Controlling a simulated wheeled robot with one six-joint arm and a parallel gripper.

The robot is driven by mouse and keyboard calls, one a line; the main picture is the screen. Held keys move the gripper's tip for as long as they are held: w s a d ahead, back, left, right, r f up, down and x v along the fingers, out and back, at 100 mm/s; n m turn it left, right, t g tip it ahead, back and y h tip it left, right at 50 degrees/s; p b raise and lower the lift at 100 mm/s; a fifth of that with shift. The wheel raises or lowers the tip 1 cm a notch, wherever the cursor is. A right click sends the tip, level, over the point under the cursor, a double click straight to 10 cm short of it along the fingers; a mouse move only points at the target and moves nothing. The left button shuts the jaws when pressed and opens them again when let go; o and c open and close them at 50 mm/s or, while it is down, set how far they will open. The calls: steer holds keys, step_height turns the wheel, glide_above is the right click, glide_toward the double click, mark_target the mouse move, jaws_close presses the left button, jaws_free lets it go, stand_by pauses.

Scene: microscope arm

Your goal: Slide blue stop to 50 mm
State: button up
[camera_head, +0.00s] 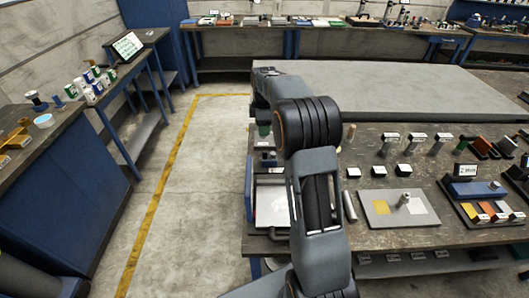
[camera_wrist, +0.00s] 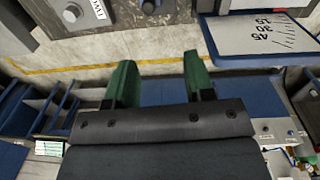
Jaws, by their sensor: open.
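My gripper (camera_wrist: 153,75) shows in the wrist view with two green fingers spread apart and nothing between them. In the head view my arm folds over the left part of the workbench, and its end is mostly hidden. No part is clearly marked as the blue stop. A small dark blue piece (camera_wrist: 149,6) is cut off at the top of the wrist view, beyond the fingers.
The workbench (camera_head: 400,238) holds a grey plate (camera_head: 378,217) with a metal post, several small labelled blocks and coloured blocks at right. A blue-edged panel with dark marks (camera_wrist: 262,35) is at upper right in the wrist view. Open floor (camera_head: 195,180) lies left of the bench.

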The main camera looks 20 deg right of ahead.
mark_target(265, 151)
steer(key=shift+n, duration=0.7)
steer(key=f, duration=0.5)
steer(key=w+d+f+p, duration=0.1)
steer(key=f, duration=0.4)
steer(key=w+f, duration=0.1)
steer(key=f, duration=0.5)
steer(key=shift+d+p, duration=0.2)
steer(key=shift+p, duration=0.2)
steer(key=shift+r, duration=0.1)
jaws_close()
